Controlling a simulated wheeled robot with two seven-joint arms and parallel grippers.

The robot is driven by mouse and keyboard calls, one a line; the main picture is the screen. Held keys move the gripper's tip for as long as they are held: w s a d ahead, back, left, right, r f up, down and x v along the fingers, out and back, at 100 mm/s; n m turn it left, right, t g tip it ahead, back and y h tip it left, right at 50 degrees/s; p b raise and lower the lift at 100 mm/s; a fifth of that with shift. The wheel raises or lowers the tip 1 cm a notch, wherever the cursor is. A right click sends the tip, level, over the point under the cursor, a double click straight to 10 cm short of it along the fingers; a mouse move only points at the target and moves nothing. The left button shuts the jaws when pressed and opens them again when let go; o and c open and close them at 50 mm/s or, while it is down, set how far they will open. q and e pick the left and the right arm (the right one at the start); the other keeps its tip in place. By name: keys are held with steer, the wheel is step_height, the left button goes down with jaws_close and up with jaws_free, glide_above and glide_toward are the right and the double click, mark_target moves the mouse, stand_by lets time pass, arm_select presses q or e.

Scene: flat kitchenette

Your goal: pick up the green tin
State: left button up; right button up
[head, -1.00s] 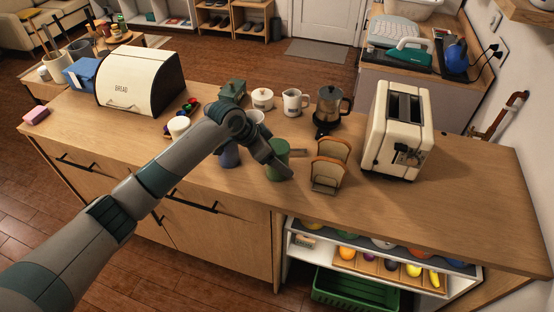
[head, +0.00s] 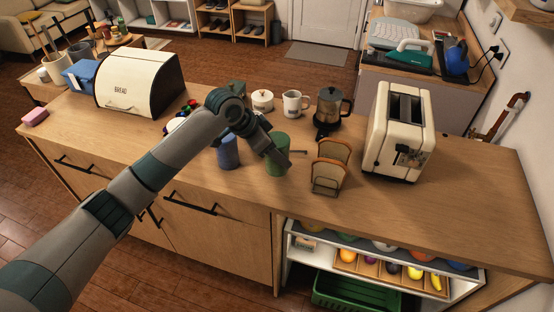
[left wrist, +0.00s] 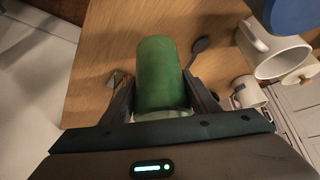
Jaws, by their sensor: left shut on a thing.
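The green tin (head: 278,158) is upright over the middle of the counter, just left of the toast rack. My left gripper (head: 271,156) is shut on it, coming in from the left and above. In the left wrist view the green tin (left wrist: 160,75) sits between the two fingers (left wrist: 161,97), one on each side. I cannot tell whether its base touches the counter. My right gripper is not in view.
A blue tin (head: 228,153) stands close on the left. The toast rack (head: 330,168) with bread is close on the right, then the cream toaster (head: 398,130).

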mark_target(279, 138)
arm_select(q)
step_height(279, 138, up, 6)
steer(key=shift+w+f+b, duration=0.1)
steer(key=shift+f+b, duration=0.15)
steer(key=shift+b, duration=0.65)
steer(key=shift+r, duration=0.8)
